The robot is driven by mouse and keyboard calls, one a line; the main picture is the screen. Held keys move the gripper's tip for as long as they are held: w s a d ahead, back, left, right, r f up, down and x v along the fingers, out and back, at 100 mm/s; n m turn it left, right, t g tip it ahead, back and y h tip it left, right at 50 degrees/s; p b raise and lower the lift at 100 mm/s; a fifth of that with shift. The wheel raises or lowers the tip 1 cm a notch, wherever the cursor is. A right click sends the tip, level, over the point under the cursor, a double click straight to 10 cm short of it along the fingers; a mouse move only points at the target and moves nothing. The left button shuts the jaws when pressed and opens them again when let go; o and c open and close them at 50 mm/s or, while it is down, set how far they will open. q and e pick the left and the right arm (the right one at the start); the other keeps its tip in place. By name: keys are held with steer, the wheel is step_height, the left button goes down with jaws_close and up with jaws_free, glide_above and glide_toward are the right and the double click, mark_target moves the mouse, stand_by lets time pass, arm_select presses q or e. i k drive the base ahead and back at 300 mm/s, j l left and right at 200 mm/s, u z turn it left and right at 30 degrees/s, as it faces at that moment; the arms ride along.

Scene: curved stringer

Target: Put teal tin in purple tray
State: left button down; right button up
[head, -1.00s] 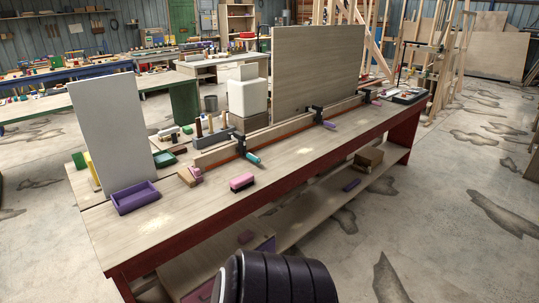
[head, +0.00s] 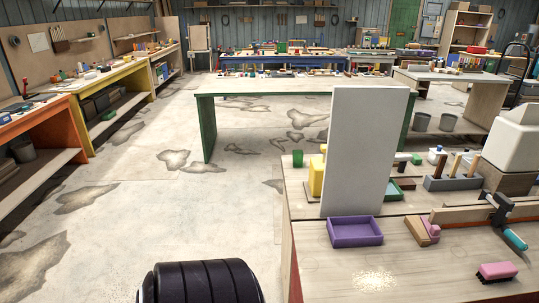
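The purple tray (head: 357,236) sits on the near workbench, in front of a tall grey upright panel (head: 358,150). It looks empty. I cannot make out a teal tin in the head view; the panel hides part of the bench behind it. Neither of my grippers is in view. A black ribbed part at the bottom edge seems to be my own.
A green-legged table (head: 290,88) stands behind.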

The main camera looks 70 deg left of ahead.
mark_target(353, 234)
steer(key=j+u, duration=0.1)
steer(key=j, duration=0.5)
steer(key=j+u, duration=0.1)
steer(key=j, duration=0.5)
steer(key=j+u, duration=0.1)
steer(key=j, duration=0.5)
steer(key=i+j+u, duration=0.1)
steer(key=j, duration=0.5)
steer(key=i+j+u, duration=0.1)
steer(key=j, duration=0.5)
